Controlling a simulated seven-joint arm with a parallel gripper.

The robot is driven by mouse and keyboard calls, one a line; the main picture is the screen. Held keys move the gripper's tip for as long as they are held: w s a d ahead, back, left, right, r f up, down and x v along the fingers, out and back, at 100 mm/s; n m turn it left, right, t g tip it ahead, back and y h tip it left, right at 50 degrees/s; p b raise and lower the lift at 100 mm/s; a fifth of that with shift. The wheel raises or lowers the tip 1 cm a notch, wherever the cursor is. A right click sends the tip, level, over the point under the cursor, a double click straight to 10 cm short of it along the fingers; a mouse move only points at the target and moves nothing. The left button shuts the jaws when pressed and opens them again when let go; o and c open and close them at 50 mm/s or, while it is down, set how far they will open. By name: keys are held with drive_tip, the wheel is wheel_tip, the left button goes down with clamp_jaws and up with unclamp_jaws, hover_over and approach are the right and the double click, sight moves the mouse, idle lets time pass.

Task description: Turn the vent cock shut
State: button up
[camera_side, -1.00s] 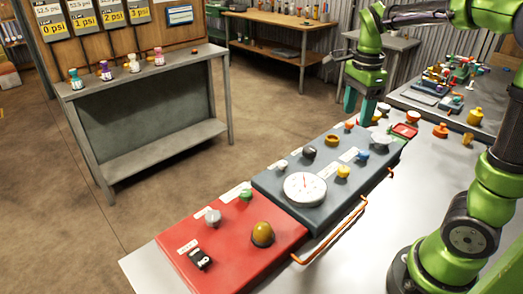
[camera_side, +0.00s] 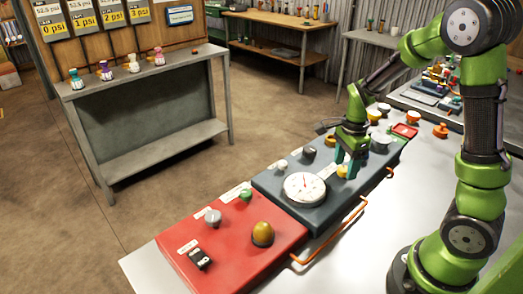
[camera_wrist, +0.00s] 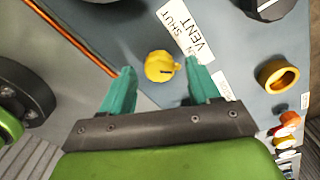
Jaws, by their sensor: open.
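The vent cock is a small yellow knob (camera_wrist: 158,67) on the grey-blue panel, beside a white label (camera_wrist: 188,35) reading "VENT" and "SHUT", with another word partly cut off. A dark mark shows on the knob's label side. In the side view the yellow knob (camera_side: 342,172) is partly hidden by my gripper (camera_side: 350,164). My gripper is open, with teal fingers pointing down at the panel. In the wrist view the knob appears between the fingertips, with a gap on either side; contact is not visible.
A white dial gauge (camera_side: 304,188) stands close to the left of my gripper. A copper pipe (camera_side: 335,236) runs along the panel's front edge. An orange-brown ring (camera_wrist: 278,76) and other knobs stand nearby. A red panel (camera_side: 225,250) adjoins at the left.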

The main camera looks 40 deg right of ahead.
drive_tip(key=shift+f, duration=0.35)
drive_tip(key=c, duration=1)
drive_tip(key=shift+c, duration=0.2)
